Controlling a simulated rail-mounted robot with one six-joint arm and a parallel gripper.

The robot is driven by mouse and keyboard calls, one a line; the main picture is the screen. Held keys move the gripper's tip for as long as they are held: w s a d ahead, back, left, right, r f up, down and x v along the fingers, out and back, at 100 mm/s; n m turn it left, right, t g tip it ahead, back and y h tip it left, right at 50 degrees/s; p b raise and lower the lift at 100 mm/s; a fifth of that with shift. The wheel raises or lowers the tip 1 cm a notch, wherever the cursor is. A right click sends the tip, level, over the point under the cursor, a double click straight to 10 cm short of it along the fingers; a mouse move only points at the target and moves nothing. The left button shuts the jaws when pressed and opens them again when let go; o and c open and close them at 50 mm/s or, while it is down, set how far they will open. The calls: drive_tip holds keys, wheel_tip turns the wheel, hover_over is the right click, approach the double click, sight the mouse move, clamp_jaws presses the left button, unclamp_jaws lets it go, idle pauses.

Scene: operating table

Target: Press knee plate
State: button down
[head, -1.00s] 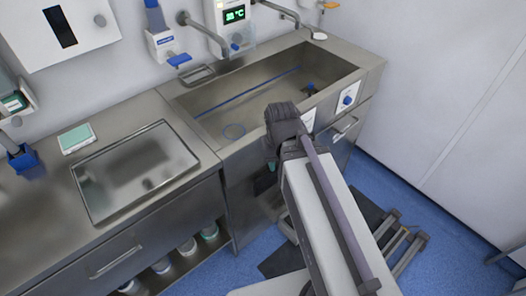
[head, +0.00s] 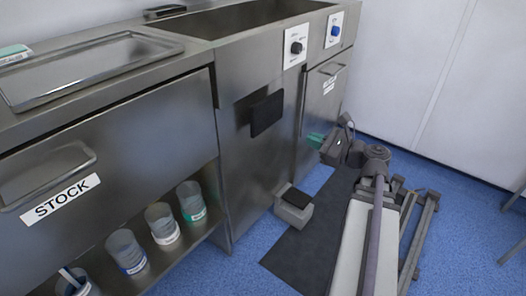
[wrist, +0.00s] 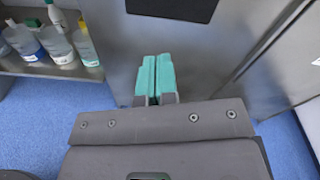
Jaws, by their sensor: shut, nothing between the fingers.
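The knee plate (head: 267,113) is a flat black rectangle on the steel front of the sink cabinet. The lower part of this knee plate also shows at the top of the wrist view (wrist: 172,9). My gripper (head: 316,140) has teal fingers and is low in front of the cabinet, to the right of the plate and a little lower in the head view. In the wrist view my gripper (wrist: 156,78) is shut and empty, its fingers side by side, pointing toward the cabinet below the plate. Finger and plate are apart in both views.
A grey pedal box (head: 294,205) with a black top stands on the floor below the plate. A dark mat (head: 300,245) lies beside it. A shelf with several bottles (head: 162,223) is at the left, under the STOCK drawer (head: 110,150). Two knobs (head: 296,48) (head: 336,30) are above.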

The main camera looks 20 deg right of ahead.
sight(269, 112)
drive_tip(key=m, duration=0.1)
drive_tip(key=r+m, duration=0.1)
drive_tip(key=r+m+t, duration=0.1)
drive_tip(key=shift+w+d+m, duration=0.3)
drive_tip(key=shift+m, duration=0.1)
drive_tip(key=x, duration=1.4)
drive_tip(key=shift+r, duration=0.1)
drive_tip(key=shift+x, duration=1.15)
drive_tip(key=shift+r, duration=0.1)
drive_tip(key=shift+w+r, duration=0.1)
drive_tip(key=shift+w, duration=0.1)
